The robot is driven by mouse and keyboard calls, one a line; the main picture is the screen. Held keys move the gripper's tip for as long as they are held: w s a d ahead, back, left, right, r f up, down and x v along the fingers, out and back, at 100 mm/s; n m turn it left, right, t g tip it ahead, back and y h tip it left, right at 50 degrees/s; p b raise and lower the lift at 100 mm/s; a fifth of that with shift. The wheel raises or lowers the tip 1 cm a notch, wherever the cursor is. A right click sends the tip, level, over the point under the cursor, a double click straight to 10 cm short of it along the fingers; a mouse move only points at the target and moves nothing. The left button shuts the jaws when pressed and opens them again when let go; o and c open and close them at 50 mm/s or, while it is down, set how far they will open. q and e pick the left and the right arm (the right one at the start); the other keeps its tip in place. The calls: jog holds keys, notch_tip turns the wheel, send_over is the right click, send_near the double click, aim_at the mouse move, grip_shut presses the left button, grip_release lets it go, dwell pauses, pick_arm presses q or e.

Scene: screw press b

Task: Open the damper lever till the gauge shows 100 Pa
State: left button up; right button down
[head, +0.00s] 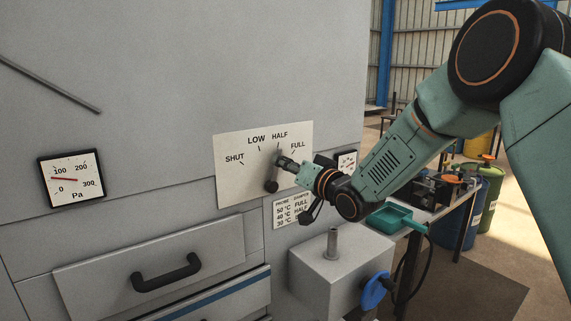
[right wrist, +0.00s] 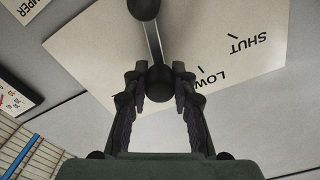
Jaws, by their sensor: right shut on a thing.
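The damper lever turns on a dark hub (head: 271,186) on a cream plate (head: 230,182) marked SHUT, LOW, HALF and FULL. It points up and slightly right, near the HALF mark. My right gripper (head: 281,161) reaches in from the right and is shut on the lever's end knob. In the right wrist view, the knob (right wrist: 160,84) sits between the fingers, with the lever's bar running up to the hub. The Pa gauge (head: 71,182) is at the left; its red needle points left, between 0 and 100, just under the 100 figure. My left gripper is out of view.
A grey box with a blue knob (head: 375,291) stands below my right gripper. A second small gauge (head: 347,159) is behind the wrist. A bench with a green tray (head: 389,219) is at the right.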

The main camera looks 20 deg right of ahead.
jog(key=c, duration=1.1)
grip_release()
jog(key=v, duration=1.2)
jog(key=shift+s, duration=0.1)
